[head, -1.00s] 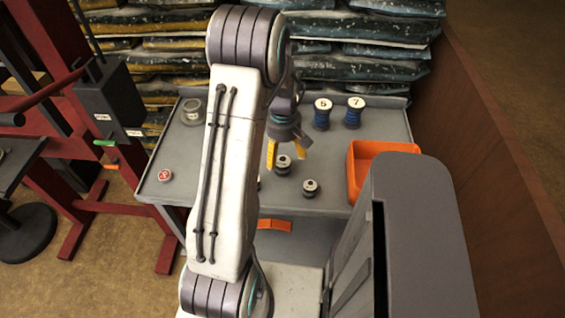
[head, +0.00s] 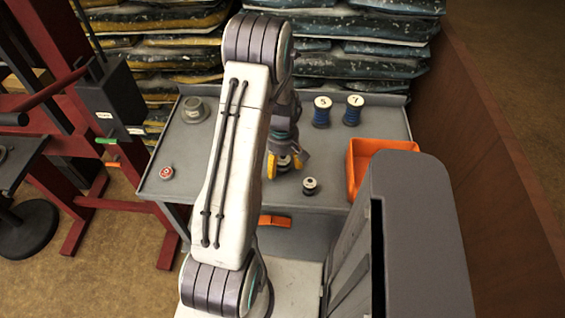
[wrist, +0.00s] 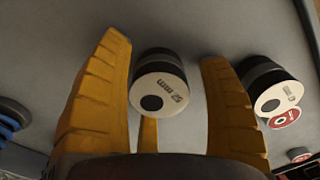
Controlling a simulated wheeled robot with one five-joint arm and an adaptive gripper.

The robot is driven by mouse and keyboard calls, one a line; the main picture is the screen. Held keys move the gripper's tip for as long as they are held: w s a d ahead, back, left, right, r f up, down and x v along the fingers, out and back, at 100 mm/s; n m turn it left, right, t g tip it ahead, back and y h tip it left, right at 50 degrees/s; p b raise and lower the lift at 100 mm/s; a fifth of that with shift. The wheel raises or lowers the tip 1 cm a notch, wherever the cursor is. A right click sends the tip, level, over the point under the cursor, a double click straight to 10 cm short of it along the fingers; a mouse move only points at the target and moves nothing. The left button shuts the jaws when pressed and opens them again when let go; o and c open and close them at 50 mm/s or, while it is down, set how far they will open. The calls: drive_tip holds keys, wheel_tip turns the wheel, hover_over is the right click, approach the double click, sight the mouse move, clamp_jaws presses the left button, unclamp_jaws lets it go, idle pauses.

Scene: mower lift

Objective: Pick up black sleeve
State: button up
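My gripper (head: 285,166) is low over the grey workbench top, fingers pointing down. In the wrist view my gripper (wrist: 164,52) is open, with yellow fingers on either side of a black sleeve (wrist: 152,58). In the head view that sleeve (head: 284,164) is partly hidden by the fingers. A second black sleeve with a pale end (wrist: 262,72) stands outside the right finger. In the head view another small black sleeve (head: 310,188) stands on the bench.
Two blue spools (head: 321,117) stand at the back of the bench (head: 225,170). An orange bin (head: 352,172) is at the right. A grey round tin (head: 194,111) and red-labelled disc (head: 166,172) are on the left. A red frame stands left of the bench.

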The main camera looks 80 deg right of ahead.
drive_tip(key=c, duration=1.2)
drive_tip(key=shift+r, duration=0.1)
